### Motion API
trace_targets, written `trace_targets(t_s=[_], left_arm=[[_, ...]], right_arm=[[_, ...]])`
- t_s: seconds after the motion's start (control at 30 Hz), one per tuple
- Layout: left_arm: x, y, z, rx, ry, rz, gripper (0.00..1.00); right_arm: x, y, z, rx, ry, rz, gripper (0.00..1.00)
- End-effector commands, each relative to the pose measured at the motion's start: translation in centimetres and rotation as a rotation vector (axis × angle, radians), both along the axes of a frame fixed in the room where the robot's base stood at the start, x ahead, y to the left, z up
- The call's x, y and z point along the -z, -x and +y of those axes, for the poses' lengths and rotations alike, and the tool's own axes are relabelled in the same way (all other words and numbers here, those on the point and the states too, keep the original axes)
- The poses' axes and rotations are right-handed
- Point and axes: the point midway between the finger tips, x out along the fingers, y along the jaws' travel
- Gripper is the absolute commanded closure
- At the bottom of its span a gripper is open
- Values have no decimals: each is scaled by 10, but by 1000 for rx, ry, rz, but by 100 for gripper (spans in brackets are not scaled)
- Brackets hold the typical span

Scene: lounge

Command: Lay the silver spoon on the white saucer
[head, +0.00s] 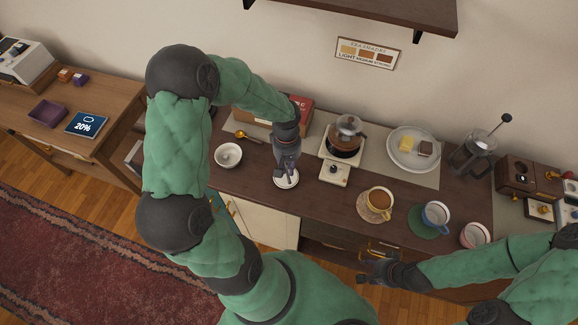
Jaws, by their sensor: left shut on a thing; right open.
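The white saucer (278,182) lies near the front of the dark counter. My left gripper (287,176) points down right over the saucer and hides part of it. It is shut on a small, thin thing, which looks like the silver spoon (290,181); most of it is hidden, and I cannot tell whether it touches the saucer. My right gripper (372,269) is open and empty, low in front of the counter, well away from the saucer.
A white bowl (228,155) and a gold spoon (247,137) are left of the saucer. Further right are a yellow cup (380,199), a blue cup (436,214) and a plate with food (402,161).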

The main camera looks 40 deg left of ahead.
Motion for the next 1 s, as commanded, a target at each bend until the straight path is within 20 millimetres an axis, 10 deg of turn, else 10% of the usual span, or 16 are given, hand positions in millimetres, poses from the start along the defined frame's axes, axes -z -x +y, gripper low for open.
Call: trace_targets(t_s=[1.0], left_arm=[[42,0,0,-1,1,1,100]], right_arm=[[29,0,0,0,0,0,53]])
